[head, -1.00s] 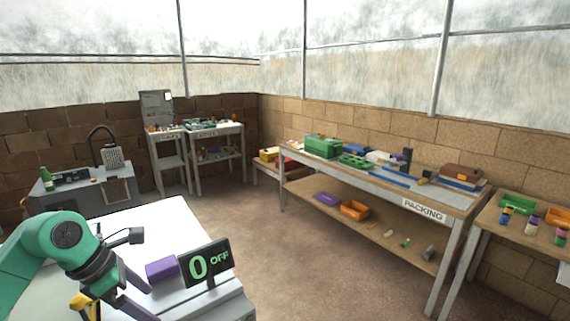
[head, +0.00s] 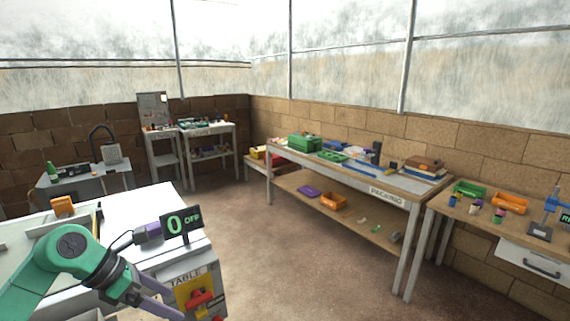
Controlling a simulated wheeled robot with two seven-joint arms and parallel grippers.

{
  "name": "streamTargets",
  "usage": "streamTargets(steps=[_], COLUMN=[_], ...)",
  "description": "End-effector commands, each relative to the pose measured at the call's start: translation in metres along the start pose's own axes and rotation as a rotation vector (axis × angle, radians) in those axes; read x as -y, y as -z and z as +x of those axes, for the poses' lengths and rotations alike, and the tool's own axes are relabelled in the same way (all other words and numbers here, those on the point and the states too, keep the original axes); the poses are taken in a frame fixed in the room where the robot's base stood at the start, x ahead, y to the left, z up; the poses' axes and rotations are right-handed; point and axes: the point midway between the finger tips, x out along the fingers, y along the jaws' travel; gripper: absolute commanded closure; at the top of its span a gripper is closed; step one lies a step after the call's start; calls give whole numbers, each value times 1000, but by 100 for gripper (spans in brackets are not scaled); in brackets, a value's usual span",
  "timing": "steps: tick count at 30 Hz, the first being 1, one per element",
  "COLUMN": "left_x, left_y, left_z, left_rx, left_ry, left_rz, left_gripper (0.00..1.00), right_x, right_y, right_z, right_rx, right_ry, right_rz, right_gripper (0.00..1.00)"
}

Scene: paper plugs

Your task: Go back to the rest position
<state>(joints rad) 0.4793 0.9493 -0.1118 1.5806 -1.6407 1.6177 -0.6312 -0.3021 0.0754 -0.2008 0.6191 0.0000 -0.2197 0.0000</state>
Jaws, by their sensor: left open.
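My left arm comes in from the lower left of the head view, green with a black wrist. My left gripper (head: 158,298) has purple-grey fingers and is at the lower edge, in front of the white table (head: 150,200). My right gripper is not in view. A purple block (head: 147,232) is beside the display, partly behind my wrist.
An orange block (head: 63,206) sits on the white table. The packing bench (head: 400,184) stands along the right wall, with a side table (head: 478,226) nearer right. A sink unit (head: 85,185) is at the left. The brown floor (head: 290,270) in the middle is clear.

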Motion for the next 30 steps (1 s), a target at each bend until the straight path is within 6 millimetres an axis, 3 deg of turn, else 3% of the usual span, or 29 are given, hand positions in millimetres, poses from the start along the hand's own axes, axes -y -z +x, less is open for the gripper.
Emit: streamTargets(steps=[8, 11, 14, 17, 19, 22, 26, 30], left_x=[-8, -28, -63, -95, -111, -114, -86, -22], left_y=[-34, -35, -13, 34, 83, 165, 270, 376], left_z=[52, 76, 107, 145, 178, 226, 280, 326], left_rx=[388, 565, 737, 863, 928, 983, 998, 957], left_ry=[240, 332, 400, 413, 390, 309, 147, -101], left_rz=[-413, -700, -1080, -1467, -1752, -2139, -2568, -2966], left_gripper=[0, 0, 0, 0, 0, 0, 0, 0], right_x=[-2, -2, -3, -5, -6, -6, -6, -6], right_y=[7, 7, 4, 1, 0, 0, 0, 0], right_z=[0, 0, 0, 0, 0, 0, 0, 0], right_rx=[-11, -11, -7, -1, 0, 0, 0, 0], right_ry=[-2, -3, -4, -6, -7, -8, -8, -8], right_rz=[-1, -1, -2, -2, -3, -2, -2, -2], right_gripper=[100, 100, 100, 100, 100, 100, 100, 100])
